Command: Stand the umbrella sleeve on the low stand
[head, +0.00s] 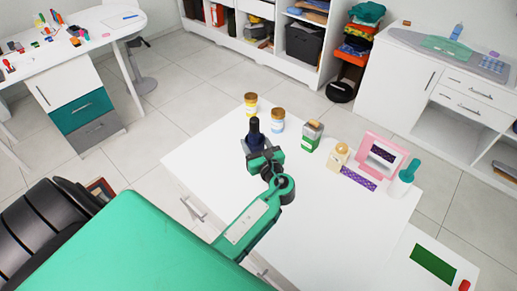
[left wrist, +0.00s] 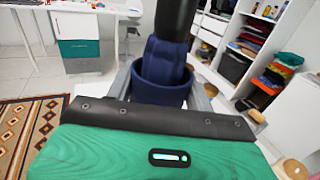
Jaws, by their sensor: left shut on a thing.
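The umbrella sleeve (head: 255,134) is dark navy with a narrow black top, upright over the white cabinet top. My left gripper (head: 259,148) is shut around its lower part. In the left wrist view the navy sleeve (left wrist: 165,62) stands between the grey fingers, with a wider navy ring (left wrist: 158,92) around its lower part and a black shaft above. Its bottom end is hidden, so I cannot tell whether it touches the surface. I cannot make out for sure which thing is the low stand. My right gripper is not in view.
A lower white surface with a green panel (head: 433,264) is at lower right. The cabinet's front middle is clear.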

